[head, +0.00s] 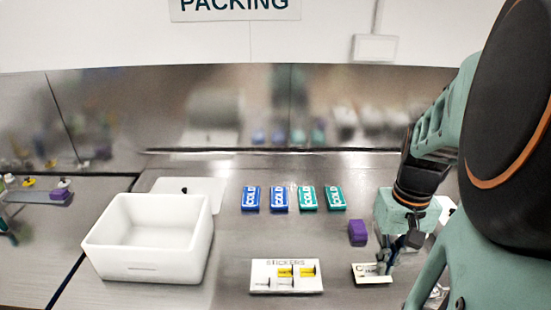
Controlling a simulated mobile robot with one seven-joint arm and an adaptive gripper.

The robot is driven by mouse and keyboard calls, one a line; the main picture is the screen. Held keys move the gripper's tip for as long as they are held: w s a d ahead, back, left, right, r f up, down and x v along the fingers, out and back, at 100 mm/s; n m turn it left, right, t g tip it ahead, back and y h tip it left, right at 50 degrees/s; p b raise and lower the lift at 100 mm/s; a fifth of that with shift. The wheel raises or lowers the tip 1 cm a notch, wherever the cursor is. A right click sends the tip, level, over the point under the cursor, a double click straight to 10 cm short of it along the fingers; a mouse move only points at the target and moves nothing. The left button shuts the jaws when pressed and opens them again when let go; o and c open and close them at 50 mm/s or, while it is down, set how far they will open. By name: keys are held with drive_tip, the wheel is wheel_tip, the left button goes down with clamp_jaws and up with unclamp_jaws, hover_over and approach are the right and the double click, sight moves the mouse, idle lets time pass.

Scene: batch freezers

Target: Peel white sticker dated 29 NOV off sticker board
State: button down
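The sticker board (256,282) lies on the metal worktop at the front centre, with "STICKERS" printed along its top. It bears yellow stickers (285,272) in an upper row and white stickers (284,282) in a lower row. The dates on them are too small to read, so I cannot tell which white one says 29 NOV. My gripper (385,262) points down to the right of the board, apart from it. It is over or beside the right end of a small pale card (366,273) with dark print. I cannot tell whether its fingers are open or touch the card.
An open white box (150,266) stands at the left, with a flat white lid (200,187) behind it. Two blue packs (250,198) and two green packs (308,198) marked "COLD" lie in a row behind the board. A purple block (357,232) sits just left of my gripper.

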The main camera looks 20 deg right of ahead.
drive_tip(key=shift+r+p, duration=1.3)
drive_tip(key=shift+r, duration=0.4)
